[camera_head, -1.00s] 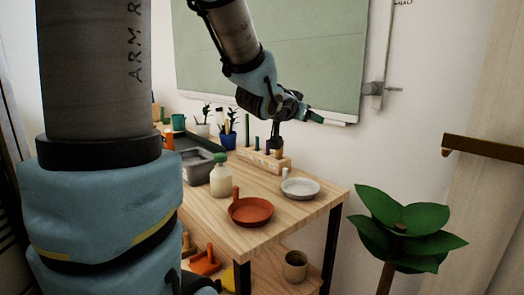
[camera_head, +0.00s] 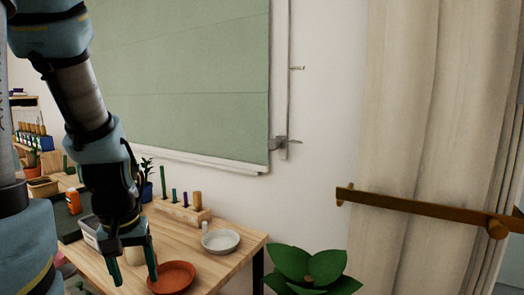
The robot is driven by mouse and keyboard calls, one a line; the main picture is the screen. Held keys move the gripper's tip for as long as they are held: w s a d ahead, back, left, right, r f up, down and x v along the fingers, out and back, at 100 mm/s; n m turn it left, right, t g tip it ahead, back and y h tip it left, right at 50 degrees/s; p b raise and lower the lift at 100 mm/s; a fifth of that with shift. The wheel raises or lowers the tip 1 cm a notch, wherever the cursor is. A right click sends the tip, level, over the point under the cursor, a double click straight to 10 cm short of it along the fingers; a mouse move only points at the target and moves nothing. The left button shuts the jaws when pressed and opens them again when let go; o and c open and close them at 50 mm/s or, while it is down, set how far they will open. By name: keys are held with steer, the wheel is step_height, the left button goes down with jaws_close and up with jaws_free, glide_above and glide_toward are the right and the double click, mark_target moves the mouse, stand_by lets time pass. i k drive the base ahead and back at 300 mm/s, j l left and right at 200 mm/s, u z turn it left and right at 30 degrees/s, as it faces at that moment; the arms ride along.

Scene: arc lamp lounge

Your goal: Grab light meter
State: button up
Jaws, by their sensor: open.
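I cannot make out a light meter in the view. My gripper (camera_head: 134,272) hangs pointing down at the lower left, over the front part of the wooden table (camera_head: 232,262). Its two dark green fingers are apart, with nothing seen held between them. An orange-brown pan (camera_head: 174,278) lies just right of the fingers. A white dish with a small upright handle (camera_head: 221,242) sits farther right and back.
A wooden block with coloured pegs (camera_head: 182,211) stands along the table's back, below a green board (camera_head: 195,80). A leafy plant (camera_head: 308,268) is right of the table. A brown rail (camera_head: 420,207) crosses the curtain at right. My arm hides much of the table's left.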

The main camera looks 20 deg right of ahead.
mark_target(73, 198)
steer(key=k, duration=0.5)
steer(key=k+u, duration=0.15)
steer(key=u, duration=1.3)
steer(key=i+l+u, duration=0.2)
steer(key=i, duration=0.2)
steer(key=i+l+u, duration=0.15)
steer(key=i, duration=0.3)
steer(key=i+l+u, duration=0.2)
steer(key=i, duration=0.2)
steer(key=i+l, duration=0.3)
